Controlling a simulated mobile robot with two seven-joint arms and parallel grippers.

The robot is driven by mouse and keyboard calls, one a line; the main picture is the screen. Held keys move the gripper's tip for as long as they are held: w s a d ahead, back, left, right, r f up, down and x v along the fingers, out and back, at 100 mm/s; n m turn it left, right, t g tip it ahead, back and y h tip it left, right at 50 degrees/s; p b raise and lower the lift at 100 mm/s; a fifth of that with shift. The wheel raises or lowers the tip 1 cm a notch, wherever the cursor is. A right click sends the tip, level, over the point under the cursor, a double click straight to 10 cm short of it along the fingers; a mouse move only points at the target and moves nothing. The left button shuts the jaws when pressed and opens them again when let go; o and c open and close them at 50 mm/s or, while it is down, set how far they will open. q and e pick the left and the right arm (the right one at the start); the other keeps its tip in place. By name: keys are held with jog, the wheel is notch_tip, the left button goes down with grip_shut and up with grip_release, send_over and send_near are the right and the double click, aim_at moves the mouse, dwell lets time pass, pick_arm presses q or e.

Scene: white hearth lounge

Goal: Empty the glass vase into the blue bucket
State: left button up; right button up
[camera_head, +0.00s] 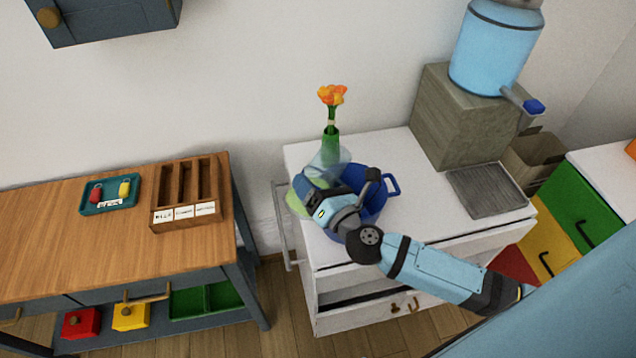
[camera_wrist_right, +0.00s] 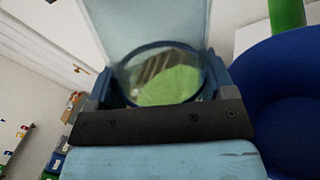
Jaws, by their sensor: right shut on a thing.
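My right gripper (camera_head: 318,196) is shut on the clear glass vase (camera_head: 327,160). In the head view the vase shows as a pale see-through shape just beyond the gripper. In the right wrist view my right gripper (camera_wrist_right: 160,92) has the vase's round glass (camera_wrist_right: 158,80) between its fingers, with green showing through it. The blue bucket (camera_head: 355,177) stands on the white cabinet, partly hidden behind my right gripper and arm. In the wrist view the bucket (camera_wrist_right: 285,85) is close on the right. I cannot tell what the vase holds. My left gripper is not in view.
A slim green vase (camera_head: 331,147) with orange flowers (camera_head: 332,96) stands behind. A light green round thing (camera_head: 296,203) lies left of the bucket. A water dispenser (camera_head: 490,55) on a wooden block and a grey tray (camera_head: 487,190) are to the right.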

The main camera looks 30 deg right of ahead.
jog(key=shift+a+f+m+b, duration=0.25)
jog(key=shift+a+m+b, duration=0.25)
jog(key=shift+m+b, duration=0.8)
jog(key=shift+s+a+f+m+h+b, duration=0.15)
jog(key=shift+f+m+b, duration=0.35)
jog(key=shift+b, duration=0.5)
jog(key=shift+w+a+f+m+h+b, duration=0.15)
jog(key=shift+f+m+b, duration=0.35)
jog(key=shift+b, duration=0.45)
jog(key=shift+s+m+t+b, duration=0.2)
jog(key=shift+m+t+b, duration=0.2)
jog(key=shift+m+b, duration=0.6)
pick_arm(q)
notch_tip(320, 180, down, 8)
jog(key=b, duration=0.1)
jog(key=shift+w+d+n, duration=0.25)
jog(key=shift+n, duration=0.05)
pick_arm(e)
jog(key=shift+s+m+h, duration=0.15)
jog(key=shift+m+h, duration=0.15)
jog(key=shift+m, duration=0.3)
